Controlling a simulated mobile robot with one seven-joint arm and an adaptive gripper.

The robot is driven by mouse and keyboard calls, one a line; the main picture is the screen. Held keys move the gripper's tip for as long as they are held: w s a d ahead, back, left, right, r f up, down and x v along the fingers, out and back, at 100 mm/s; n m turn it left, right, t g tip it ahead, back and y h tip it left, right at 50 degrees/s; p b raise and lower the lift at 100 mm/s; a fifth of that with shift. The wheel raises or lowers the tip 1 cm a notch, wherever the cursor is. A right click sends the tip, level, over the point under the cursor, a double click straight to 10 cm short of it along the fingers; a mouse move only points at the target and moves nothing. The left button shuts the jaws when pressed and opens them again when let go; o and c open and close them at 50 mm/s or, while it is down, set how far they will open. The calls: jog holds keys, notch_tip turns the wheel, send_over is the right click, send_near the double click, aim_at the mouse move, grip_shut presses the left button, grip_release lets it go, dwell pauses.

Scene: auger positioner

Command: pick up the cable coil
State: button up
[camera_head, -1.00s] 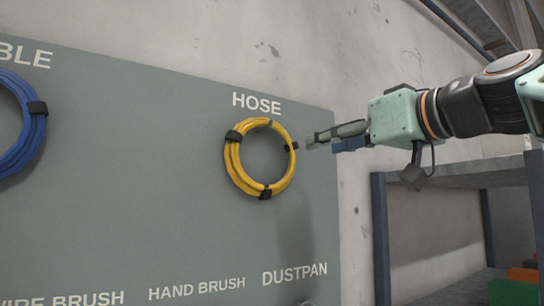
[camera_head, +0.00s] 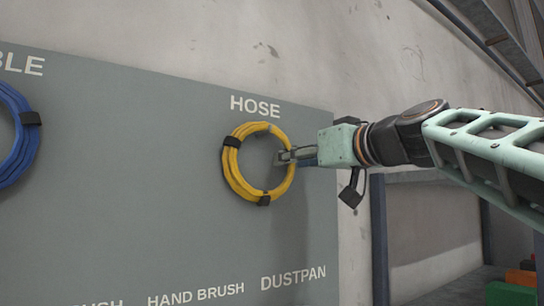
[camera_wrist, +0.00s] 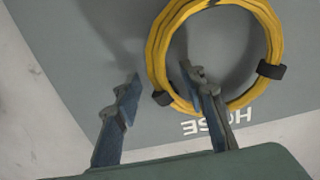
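A blue coil (camera_head: 27,146) with a black tie hangs at the left edge of the board, partly cut off, under lettering ending in "BLE". A yellow coil (camera_head: 231,167) with black ties hangs under the word HOSE. My gripper (camera_head: 284,157) is at the right side of the yellow coil, its fingertips reaching over the ring. In the wrist view my gripper (camera_wrist: 160,72) is open. One finger lies outside the yellow coil (camera_wrist: 157,42) and the other crosses over to its inside. I cannot tell whether either finger touches it. The blue coil is not in the wrist view.
The grey tool board (camera_head: 130,200) hangs on a pale wall (camera_head: 200,50). Lower labels read HAND BRUSH and DUSTPAN, with bare board above them. A metal shelf (camera_head: 378,230) stands at the right, with green and orange items (camera_head: 510,292) low in the corner.

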grip_shut()
jog(key=shift+r, duration=0.2)
dwell(0.4)
